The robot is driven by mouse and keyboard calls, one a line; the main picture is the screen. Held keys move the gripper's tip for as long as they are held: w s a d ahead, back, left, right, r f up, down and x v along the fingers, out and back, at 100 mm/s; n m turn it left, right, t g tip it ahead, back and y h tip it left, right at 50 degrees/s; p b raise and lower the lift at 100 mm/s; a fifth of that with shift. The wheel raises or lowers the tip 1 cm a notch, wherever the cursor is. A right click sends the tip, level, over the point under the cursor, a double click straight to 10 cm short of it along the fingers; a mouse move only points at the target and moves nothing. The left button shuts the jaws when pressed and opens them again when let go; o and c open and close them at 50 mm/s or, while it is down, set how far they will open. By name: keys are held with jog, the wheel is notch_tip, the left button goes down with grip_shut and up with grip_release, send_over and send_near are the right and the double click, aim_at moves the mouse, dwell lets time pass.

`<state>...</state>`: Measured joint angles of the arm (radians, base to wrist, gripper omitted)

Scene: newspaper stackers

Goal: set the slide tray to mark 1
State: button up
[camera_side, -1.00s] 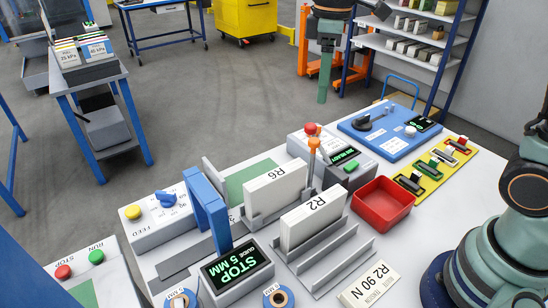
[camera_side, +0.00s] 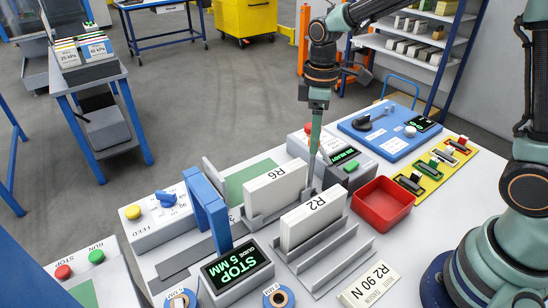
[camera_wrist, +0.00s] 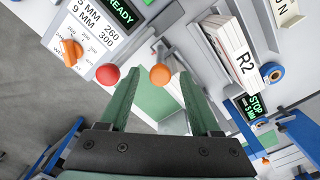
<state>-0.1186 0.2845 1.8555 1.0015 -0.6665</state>
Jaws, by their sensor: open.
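A grey tray (camera_side: 254,225) holds a white R6 block (camera_side: 276,190) on the bench. I cannot tell for sure that it is the slide tray, and no mark 1 is readable. An orange ball knob (camera_wrist: 160,74) shows in the wrist view, between or just beyond my fingertips; in the side view the gripper hides it. My gripper (camera_side: 314,150) points down at the right end of the R6 block. In the wrist view my gripper (camera_wrist: 161,78) has its fingers apart, holding nothing; contact with the knob cannot be told.
A READY console (camera_side: 338,160) and red bin (camera_side: 383,203) stand to the right.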

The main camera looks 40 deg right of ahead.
jog(key=shift+f, duration=0.2)
jog(key=shift+c, duration=0.3)
grip_shut()
dwell(1.1)
